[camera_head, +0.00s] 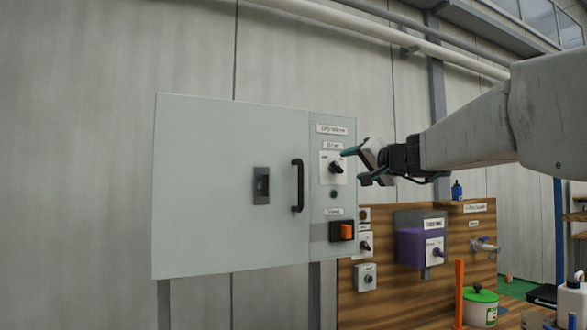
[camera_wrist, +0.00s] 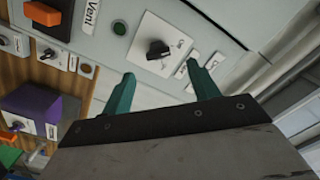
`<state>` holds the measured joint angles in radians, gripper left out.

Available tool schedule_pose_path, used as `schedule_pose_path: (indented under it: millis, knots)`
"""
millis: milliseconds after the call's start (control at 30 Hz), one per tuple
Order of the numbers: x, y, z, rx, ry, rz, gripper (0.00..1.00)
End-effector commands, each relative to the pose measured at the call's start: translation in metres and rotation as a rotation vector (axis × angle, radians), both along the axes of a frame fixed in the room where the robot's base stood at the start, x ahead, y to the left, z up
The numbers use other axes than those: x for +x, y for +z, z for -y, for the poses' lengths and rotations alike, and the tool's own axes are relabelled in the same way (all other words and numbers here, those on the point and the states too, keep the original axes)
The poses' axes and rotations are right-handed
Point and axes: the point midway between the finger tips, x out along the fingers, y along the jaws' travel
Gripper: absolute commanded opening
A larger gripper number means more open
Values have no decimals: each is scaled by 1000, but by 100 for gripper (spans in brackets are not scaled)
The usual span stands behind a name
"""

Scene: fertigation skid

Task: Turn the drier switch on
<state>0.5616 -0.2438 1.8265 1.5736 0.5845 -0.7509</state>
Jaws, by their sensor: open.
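The drier switch is a black rotary knob (camera_head: 336,168) on a white plate below a small label, on the right-hand strip of a grey cabinet (camera_head: 210,140). In the wrist view the knob (camera_wrist: 158,49) sits on its tilted white plate (camera_wrist: 176,60), where small lettering seems to read "Off". I cannot tell for certain which position the knob points to. My gripper (camera_head: 357,165) is open and empty, just right of the knob in the head view. In the wrist view its green fingers (camera_wrist: 160,72) stand apart, with the knob ahead between their tips, seemingly untouched.
A green indicator (camera_head: 334,194) and an orange rocker switch (camera_head: 346,231) lie below the knob; the wrist view reads "Vent" there. A black door handle (camera_head: 297,186) projects to the left. A purple box (camera_head: 409,247) hangs on a wooden panel at lower right.

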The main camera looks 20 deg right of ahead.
Motion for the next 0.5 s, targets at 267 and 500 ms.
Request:
schedule_pose_path:
  millis: [267, 500]
  knots:
    - [22, 1, 5, -44, -24, 10, 60]
    - [61, 0, 4, -43, -23, 10, 60]
